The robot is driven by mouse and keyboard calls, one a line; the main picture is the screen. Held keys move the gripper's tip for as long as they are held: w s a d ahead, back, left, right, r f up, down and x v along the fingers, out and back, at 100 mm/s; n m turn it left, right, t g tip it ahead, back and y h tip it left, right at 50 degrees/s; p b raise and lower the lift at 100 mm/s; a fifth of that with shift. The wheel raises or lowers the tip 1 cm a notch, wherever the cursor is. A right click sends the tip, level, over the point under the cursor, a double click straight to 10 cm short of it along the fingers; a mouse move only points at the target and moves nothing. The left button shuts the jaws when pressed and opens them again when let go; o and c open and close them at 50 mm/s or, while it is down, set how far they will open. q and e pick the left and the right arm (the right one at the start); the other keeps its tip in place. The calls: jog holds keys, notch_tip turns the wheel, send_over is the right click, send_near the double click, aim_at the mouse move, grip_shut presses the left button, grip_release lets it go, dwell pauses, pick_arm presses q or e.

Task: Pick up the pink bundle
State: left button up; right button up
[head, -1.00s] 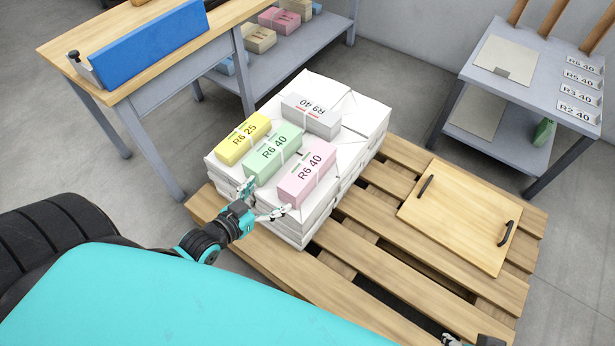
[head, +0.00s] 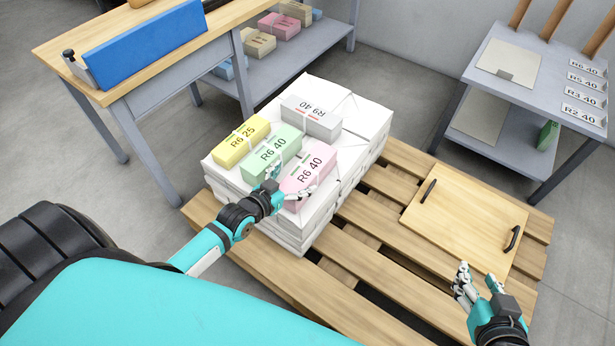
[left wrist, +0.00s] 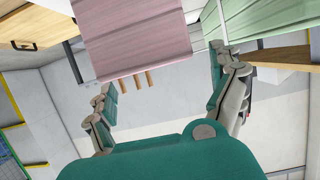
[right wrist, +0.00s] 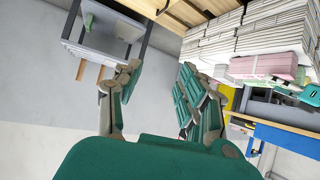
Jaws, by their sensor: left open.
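The pink bundle (head: 309,171), marked R6 40, lies on the near right part of the white stack (head: 365,128). My left gripper (head: 287,190) is open at the near end of the pink bundle. In the left wrist view the pink bundle (left wrist: 135,38) fills the top, beyond and partly between the spread fingers (left wrist: 168,85). I cannot tell whether they touch it. My right gripper (head: 480,280) is open and empty over the near right side of the pallet. The pink bundle also shows in the right wrist view (right wrist: 262,66), far from the right fingers (right wrist: 155,85).
The green bundle (head: 270,156) sits close left of the pink one, with the yellow bundle (head: 241,141) beyond it and the white bundle (head: 312,114) behind. A wooden board with handles (head: 462,222) lies on the pallet (head: 385,265). Tables stand at left (head: 150,85) and right (head: 535,97).

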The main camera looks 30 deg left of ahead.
aim_at(305, 171)
pick_arm(q)
jog(key=b+x, duration=0.2)
jog(key=x, duration=0.2)
jog(key=shift+w+d, duration=0.15)
jog(key=shift+w, duration=0.35)
pick_arm(e)
jog(key=w+a+r+t+y, duration=0.1)
jog(key=w+r+t, duration=0.3)
jog(key=r, duration=0.4)
jog(key=shift+a+r+t+y, duration=0.2)
jog(key=shift+a+t+y, duration=0.1)
jog(key=shift+a+t, duration=0.5)
jog(key=shift+w+d, duration=0.1)
jog(key=shift+d, duration=0.05)
pick_arm(q)
jog(key=c, duration=1.6)
jog(key=shift+r, duration=0.2)
jog(key=shift+c, duration=0.9)
